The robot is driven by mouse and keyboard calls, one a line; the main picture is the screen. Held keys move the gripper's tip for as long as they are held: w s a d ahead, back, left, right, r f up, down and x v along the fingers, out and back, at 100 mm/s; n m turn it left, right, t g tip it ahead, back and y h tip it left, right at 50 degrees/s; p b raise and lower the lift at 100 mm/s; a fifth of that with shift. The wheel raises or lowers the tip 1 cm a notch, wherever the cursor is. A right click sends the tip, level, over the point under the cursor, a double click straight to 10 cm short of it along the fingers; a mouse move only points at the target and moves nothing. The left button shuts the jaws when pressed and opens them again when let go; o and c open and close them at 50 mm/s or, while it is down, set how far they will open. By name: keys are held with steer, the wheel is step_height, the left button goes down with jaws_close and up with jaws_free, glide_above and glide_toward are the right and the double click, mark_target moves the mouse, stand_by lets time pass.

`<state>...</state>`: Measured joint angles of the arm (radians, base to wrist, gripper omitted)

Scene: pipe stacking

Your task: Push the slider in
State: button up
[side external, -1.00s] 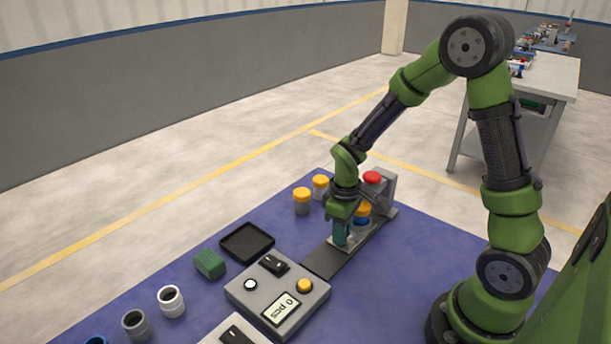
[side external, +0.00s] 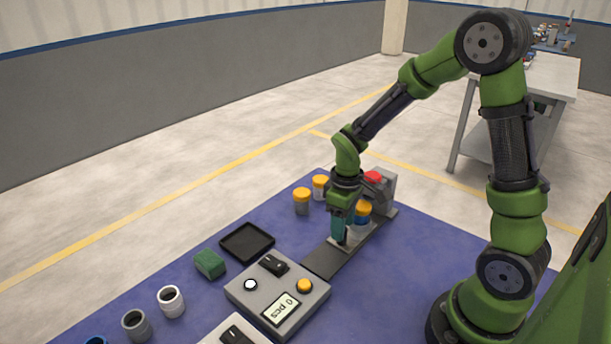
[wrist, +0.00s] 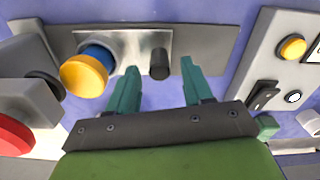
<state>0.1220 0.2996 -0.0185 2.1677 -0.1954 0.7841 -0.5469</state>
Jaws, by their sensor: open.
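The slider (wrist: 125,50) is a shiny metal plate on a dark rail (wrist: 215,42), with a black upright knob (wrist: 159,64). A pipe piece with a blue ring and an orange cap (wrist: 84,75) stands on the plate; it also shows in the side view (side external: 363,208). My gripper (wrist: 160,68) is open, its two teal fingers apart on either side of the knob in the wrist view. I cannot tell whether either finger touches it. In the side view my gripper (side external: 342,238) is low over the rail and hides part of the slider.
A grey block with a red button (side external: 373,177) stands at the rail's far end. Two orange-capped jars (side external: 302,200) stand to the left. A grey control box (side external: 278,294) reading "0 pcs" sits at the near end, beside a black tray (side external: 247,242) and green block (side external: 210,263).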

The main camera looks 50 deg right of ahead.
step_height(320, 180, up, 14)
steer(key=shift+r, duration=0.25)
steer(key=shift+w+a+f+g, duration=0.55)
steer(key=shift+w+f+g, duration=0.55)
steer(key=shift+w+g, duration=1.55)
steer(key=shift+t+h, duration=0.4)
steer(key=shift+t, duration=0.05)
steer(key=x, duration=1.5)
steer(key=shift+w+d+f, duration=0.1)
steer(key=shift+f, duration=0.3)
steer(key=shift+c, duration=0.2)
jaws_close()
